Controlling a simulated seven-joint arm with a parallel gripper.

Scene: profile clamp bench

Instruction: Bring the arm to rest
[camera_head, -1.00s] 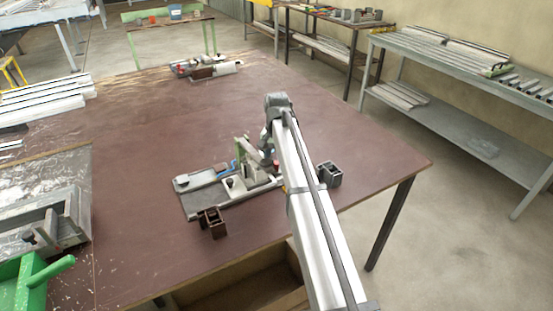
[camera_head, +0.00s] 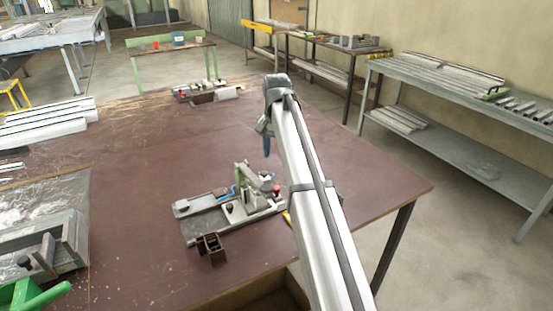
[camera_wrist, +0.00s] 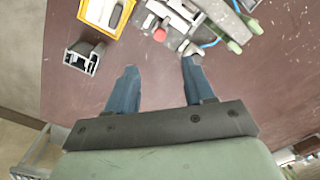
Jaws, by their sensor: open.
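My gripper (camera_wrist: 158,80) shows in the wrist view with its two blue fingers spread apart and nothing between them. In the head view my gripper (camera_head: 266,146) hangs from the end of my arm above the table, up and to the right of the clamp fixture; only a blue finger shows there. The clamp fixture (camera_head: 205,204), with a grey base, a green upright and a red knob, sits on the brown table (camera_head: 150,150).
A dark brown block (camera_head: 211,248) stands at the fixture's front edge. A grey profile piece (camera_wrist: 84,57) and a yellow-framed item (camera_wrist: 105,14) lie near the fixture. Another fixture (camera_head: 208,92) sits at the table's far end. The table's middle is clear.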

